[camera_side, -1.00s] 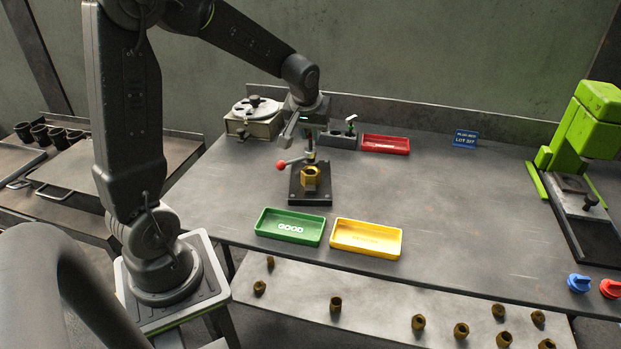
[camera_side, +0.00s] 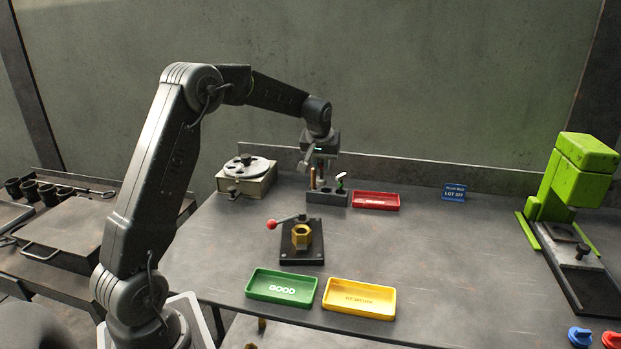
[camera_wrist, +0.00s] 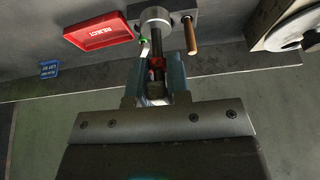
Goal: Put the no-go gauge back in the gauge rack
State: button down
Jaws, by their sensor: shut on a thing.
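My gripper (camera_wrist: 155,85) is shut on the no-go gauge (camera_wrist: 156,64), a dark-handled plug with a red band. In the side view my gripper (camera_side: 320,158) is above the gauge rack (camera_side: 327,199), a grey block at the back of the bench. The gauge hangs about upright, its lower end pointing at the rack; I cannot tell whether it touches. A copper-brown rod (camera_side: 314,178) stands at the rack's left, and a green-marked item (camera_side: 340,183) at its right. The wrist view also shows the rack (camera_wrist: 174,9), partly hidden by the gauge's grey end.
A red reject tray (camera_side: 375,201) sits right of the rack, and a round-topped device (camera_side: 246,174) left of it. In front, a fixture (camera_side: 302,256) with a red-knobbed lever holds a brass hex part (camera_side: 302,236). Green (camera_side: 281,288) and yellow (camera_side: 360,297) trays lie nearer.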

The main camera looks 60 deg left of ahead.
jog(key=w+a+f, duration=0.6)
jog(key=w+a, duration=0.1)
jog(key=shift+a+f, duration=0.3)
jog(key=shift+f, duration=0.05)
dwell(0.4)
jog(key=shift+f, duration=1.85)
dwell(1.0)
jog(key=c, duration=1)
grip_release()
jog(key=shift+w+a+r+v, duration=0.1)
jog(key=shift+w+a+v, duration=0.05)
jog(key=shift+v, duration=1.5)
jog(key=shift+w+a+r+v, duration=0.1)
jog(key=shift+a+v, duration=0.05)
jog(key=shift+v, duration=1.45)
jog(key=shift+w+a+r+v, duration=0.1)
jog(key=shift+w+a+v, duration=0.05)
jog(key=shift+v, duration=1.5)
